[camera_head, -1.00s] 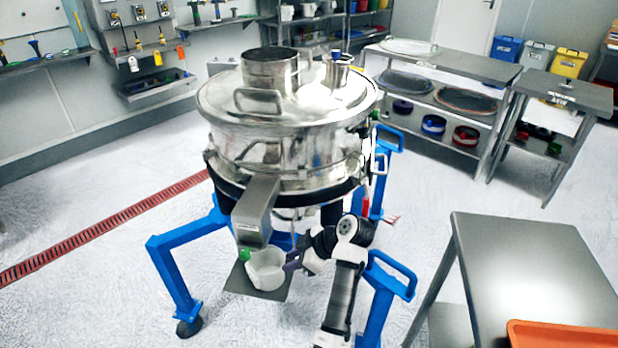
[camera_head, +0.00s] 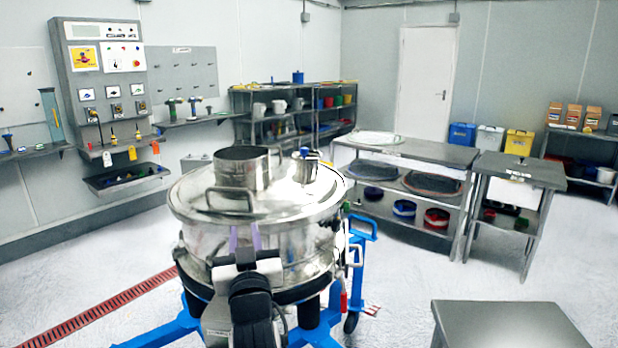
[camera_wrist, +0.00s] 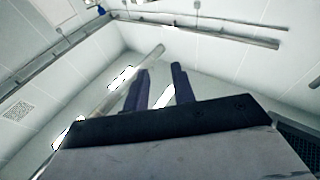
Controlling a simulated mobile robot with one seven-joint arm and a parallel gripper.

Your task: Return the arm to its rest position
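My gripper (camera_head: 244,230) is raised in front of the steel sifter (camera_head: 315,243), with its two purple fingers pointing up. The fingers are apart with nothing between them. In the wrist view my gripper (camera_wrist: 160,67) also shows an empty gap between the fingers, with walls and ceiling beyond. My arm stands folded upright below it, at the bottom of the head view. The sifter's spout is hidden behind my arm or below the frame.
The sifter stands on a blue wheeled frame (camera_head: 361,250) close around my arm. A steel table (camera_head: 500,325) is at the lower right. A work table (camera_head: 440,153) and shelves (camera_head: 290,118) stand farther back. Open floor lies between them.

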